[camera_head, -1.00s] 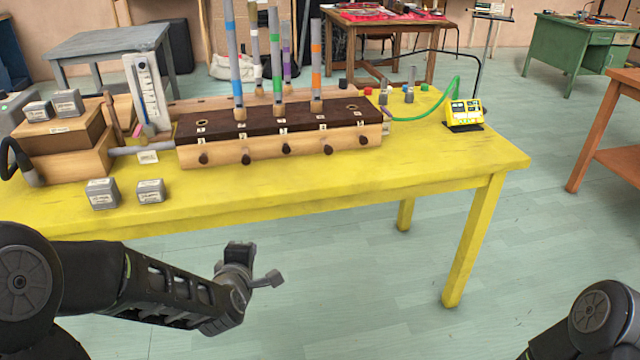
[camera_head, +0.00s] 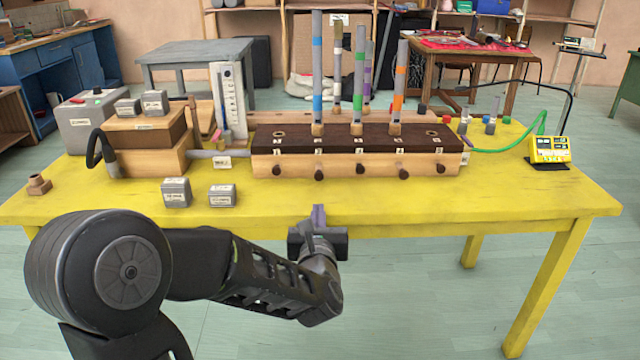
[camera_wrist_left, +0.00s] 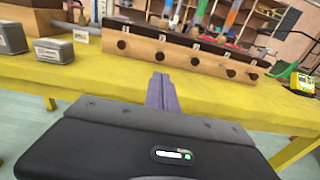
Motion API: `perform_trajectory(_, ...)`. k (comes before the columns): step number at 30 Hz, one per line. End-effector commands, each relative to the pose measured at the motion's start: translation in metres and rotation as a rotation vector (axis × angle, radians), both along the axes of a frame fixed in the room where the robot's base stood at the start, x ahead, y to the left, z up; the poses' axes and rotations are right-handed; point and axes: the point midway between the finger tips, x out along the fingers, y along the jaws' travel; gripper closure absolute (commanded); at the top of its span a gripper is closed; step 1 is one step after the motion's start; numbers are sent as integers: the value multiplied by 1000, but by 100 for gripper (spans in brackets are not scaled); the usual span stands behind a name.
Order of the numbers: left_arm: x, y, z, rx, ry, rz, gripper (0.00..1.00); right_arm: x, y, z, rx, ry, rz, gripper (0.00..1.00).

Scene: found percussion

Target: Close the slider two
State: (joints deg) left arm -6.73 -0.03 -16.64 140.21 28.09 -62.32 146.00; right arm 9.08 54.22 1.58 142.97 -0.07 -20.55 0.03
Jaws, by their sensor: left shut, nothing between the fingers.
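The wooden chest (camera_head: 350,165) with a dark top stands on the yellow table. Several dark slider knobs line its front. The second knob from the left (camera_head: 319,175) and the fourth seem to stick out a little more than their neighbours. The number labels are too small to read, so I cannot tell which slider is two. The knobs also show in the left wrist view, the second from left included (camera_wrist_left: 161,56). My left gripper (camera_head: 318,213) is shut and empty at the table's front edge, below and in front of the chest, apart from the knobs. My right gripper is out of view.
Striped pipes (camera_head: 359,85) stand upright on the chest. Two small grey weights (camera_head: 222,195) lie on the table left of it, near stacked wooden boxes (camera_head: 150,140). A yellow meter (camera_head: 549,149) sits at the right. The tabletop before the chest is clear.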

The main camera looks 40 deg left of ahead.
Motion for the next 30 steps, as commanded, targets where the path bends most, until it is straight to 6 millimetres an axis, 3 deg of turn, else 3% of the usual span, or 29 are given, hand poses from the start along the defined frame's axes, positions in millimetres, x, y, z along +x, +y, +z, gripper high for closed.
perform_trajectory(8,15,11,-1,2,2,1,100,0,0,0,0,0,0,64)
perform_trajectory(24,96,68,-7,4,3,-1,100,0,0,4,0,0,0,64)
perform_trajectory(30,111,79,-8,2,2,-1,100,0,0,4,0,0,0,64)
